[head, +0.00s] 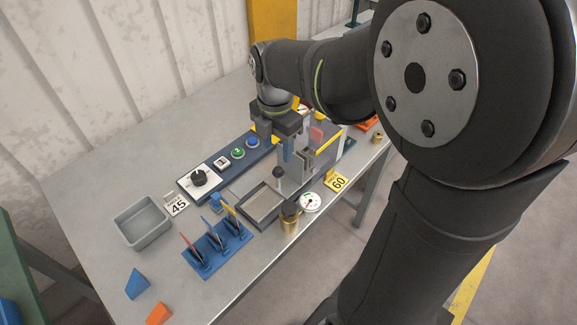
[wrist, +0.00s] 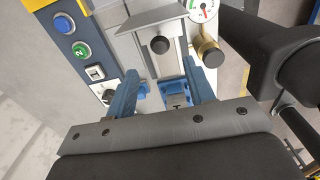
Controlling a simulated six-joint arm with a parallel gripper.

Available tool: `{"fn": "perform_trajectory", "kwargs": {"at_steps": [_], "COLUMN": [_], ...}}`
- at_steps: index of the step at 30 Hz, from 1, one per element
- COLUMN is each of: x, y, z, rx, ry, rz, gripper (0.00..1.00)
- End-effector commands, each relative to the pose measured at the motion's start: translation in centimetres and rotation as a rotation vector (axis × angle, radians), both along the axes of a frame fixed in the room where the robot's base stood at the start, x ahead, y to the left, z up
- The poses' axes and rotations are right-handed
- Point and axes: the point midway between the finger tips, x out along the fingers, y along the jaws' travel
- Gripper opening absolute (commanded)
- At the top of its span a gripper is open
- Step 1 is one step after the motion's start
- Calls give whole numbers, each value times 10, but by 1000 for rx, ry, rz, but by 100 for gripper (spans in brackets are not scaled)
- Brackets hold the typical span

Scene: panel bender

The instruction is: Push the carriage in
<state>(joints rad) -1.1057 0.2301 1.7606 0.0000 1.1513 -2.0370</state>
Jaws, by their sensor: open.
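The carriage (head: 292,181) is a grey metal part with a round black knob (head: 279,172) at the front of the bender. In the wrist view the knob (wrist: 160,45) stands between and just beyond the fingertips, in front of a light grey plate (wrist: 146,33). My gripper (head: 286,152) is above the machine, pointing down. In the wrist view its two blue fingers (wrist: 160,68) are spread apart with nothing held between them. I cannot tell whether a finger touches the carriage. My arm hides part of the machine in the head view.
A control strip (head: 223,165) with a dial and buttons lies left of the machine. A blue rack (head: 217,246) of upright plates, a grey bin (head: 142,222), a brass cylinder (head: 290,219) and a gauge (head: 309,202) stand nearby. The table's front left is partly clear.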

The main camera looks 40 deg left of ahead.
Motion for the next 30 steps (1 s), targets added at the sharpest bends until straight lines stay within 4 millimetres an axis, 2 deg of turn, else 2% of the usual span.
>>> {"fn": "perform_trajectory", "kwargs": {"at_steps": [1,9,15,21,30], "x": [-1,-1,0,0,0], "y": [-1,-1,-1,0,0], "z": [-13,-72,-105,-120,-121], "rx": [-4,-5,-3,0,1], "ry": [2,2,2,0,0], "rz": [0,-1,-1,-1,-1], "gripper": [49,49,49,49,49]}}
